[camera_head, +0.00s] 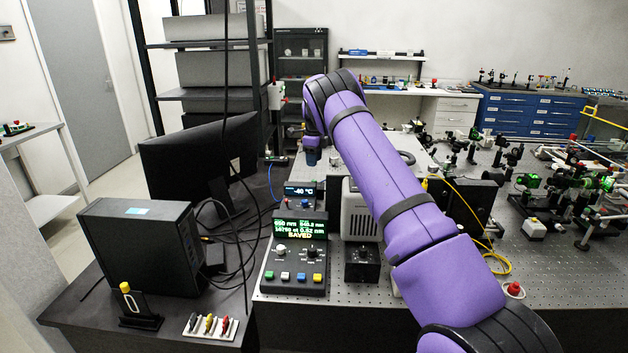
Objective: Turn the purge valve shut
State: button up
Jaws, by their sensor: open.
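I cannot pick out the purge valve with certainty. A thin blue tube (271,185) rises from behind the display units to a small dark fitting (279,160) at the back edge of the bench, too small to read. No contact between my gripper and any object can be seen.
A control box (296,255) reads "SAVED", with a -40 °C display (301,190) behind it. A black monitor (195,160) and computer (143,245) stand left. Optics (570,185) crowd the right bench (570,280). A yellow cable (497,264) lies right of my arm.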

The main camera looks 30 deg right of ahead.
notch_tip(320, 180, down, 9)
jog(key=shift+r, duration=0.2)
dwell(0.3)
grip_shut()
